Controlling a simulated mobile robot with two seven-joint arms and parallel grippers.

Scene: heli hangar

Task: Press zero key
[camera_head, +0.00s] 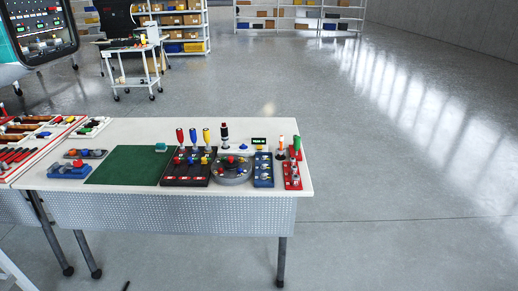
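A white-topped workbench (128,131) stands ahead, left of the middle, with control panels along its right half. I cannot make out a key marked zero; the key labels are too small to read. A small box with a green lit display (258,141) stands at the back right of the bench. A narrow blue panel (264,170) with small pale controls lies in front of it. Neither of my grippers is in view.
A black panel (187,168) with coloured levers and a round grey panel (231,172) lie left of the blue panel. A red panel (291,174) is to its right. A green mat (126,165) covers the middle left. Floor right of the bench is clear.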

